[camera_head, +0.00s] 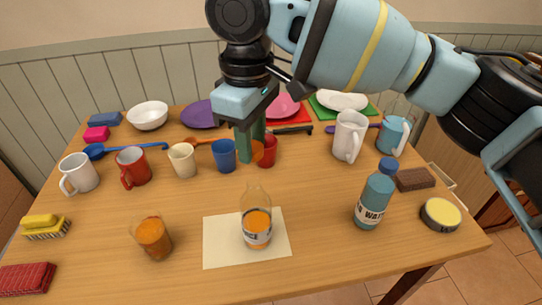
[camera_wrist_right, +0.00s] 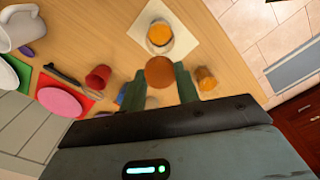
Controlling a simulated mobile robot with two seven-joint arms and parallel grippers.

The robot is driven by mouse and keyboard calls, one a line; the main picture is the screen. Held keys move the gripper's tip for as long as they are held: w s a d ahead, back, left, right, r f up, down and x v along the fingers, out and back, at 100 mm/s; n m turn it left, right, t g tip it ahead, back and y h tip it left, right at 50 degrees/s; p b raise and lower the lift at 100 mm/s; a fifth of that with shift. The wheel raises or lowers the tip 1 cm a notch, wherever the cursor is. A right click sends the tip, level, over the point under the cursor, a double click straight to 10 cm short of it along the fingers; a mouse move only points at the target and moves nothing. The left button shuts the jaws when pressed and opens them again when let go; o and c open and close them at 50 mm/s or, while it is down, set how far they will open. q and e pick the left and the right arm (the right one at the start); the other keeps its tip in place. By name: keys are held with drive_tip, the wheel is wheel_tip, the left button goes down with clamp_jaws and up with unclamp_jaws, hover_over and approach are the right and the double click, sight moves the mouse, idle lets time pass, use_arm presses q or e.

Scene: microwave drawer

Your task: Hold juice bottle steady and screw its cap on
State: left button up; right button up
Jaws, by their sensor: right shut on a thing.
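The juice bottle (camera_head: 257,222) stands upright and uncapped on a pale paper mat (camera_head: 220,250), clear with orange juice in its lower part. It also shows from above in the right wrist view (camera_wrist_right: 161,37). My right gripper (camera_head: 252,154) points down, above and behind the bottle in the head view. It is shut on the round orange cap (camera_wrist_right: 160,72), which sits between its green fingers. The cap (camera_head: 257,152) is apart from the bottle's neck. My left gripper is in neither view.
A glass of juice (camera_head: 152,237) stands left of the mat, and a water bottle (camera_head: 374,196) stands right of it. Cups and mugs, including a blue cup (camera_head: 224,156) and a red cup (camera_head: 268,150), stand behind. The table beside the mat is partly clear.

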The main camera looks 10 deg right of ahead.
sight(255, 183)
idle(0.4)
drive_tip(key=shift+f, duration=1.95)
